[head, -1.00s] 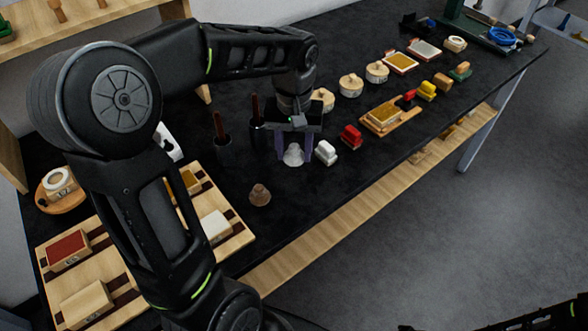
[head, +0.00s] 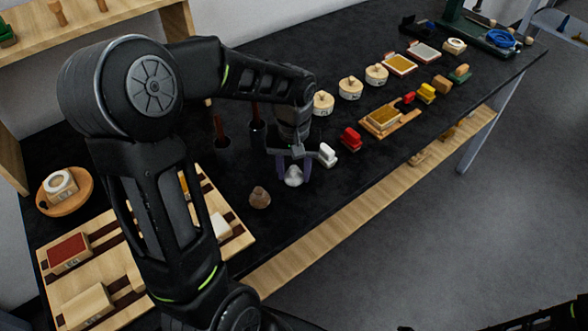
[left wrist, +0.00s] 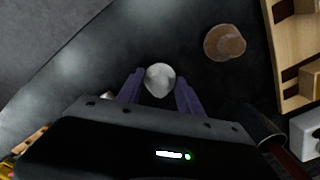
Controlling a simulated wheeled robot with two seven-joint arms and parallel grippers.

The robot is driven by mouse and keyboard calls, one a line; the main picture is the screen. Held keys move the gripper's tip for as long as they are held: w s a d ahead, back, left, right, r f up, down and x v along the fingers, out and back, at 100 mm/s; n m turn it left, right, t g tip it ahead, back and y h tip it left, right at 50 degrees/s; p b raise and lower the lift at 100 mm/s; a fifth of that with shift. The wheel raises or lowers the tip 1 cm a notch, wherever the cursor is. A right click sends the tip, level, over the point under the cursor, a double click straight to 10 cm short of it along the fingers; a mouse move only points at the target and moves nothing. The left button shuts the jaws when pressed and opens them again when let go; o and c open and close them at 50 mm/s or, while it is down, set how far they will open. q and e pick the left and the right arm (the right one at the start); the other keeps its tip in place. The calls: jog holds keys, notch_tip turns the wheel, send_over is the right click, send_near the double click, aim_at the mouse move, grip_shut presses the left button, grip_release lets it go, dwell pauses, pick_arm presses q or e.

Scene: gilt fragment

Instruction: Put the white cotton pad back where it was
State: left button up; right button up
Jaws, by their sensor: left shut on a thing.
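My left gripper (head: 294,178) is shut on the white cotton pad (head: 293,177), a small rounded white dabber. In the left wrist view the pad (left wrist: 160,79) sits between the purple fingertips (left wrist: 160,92). I cannot tell whether its underside touches the black tabletop. A similar brown pad (head: 260,197) stands on the table to its left and nearer the front edge; it also shows in the left wrist view (left wrist: 224,43).
A white block-like piece (head: 327,155) stands close right of the gripper, with a red one (head: 350,138) beyond. Dark cups (head: 257,133) holding red handles stand behind. A wooden tray (head: 236,243) with pads lies left, partly behind my arm. Bare black table lies toward the front edge.

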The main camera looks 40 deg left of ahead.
aim_at(294, 167)
pick_arm(q)
jog(key=shift+f, duration=0.15)
jog(key=o, duration=1.3)
notch_tip(294, 167, up, 12)
jog(key=shift+r, duration=0.2)
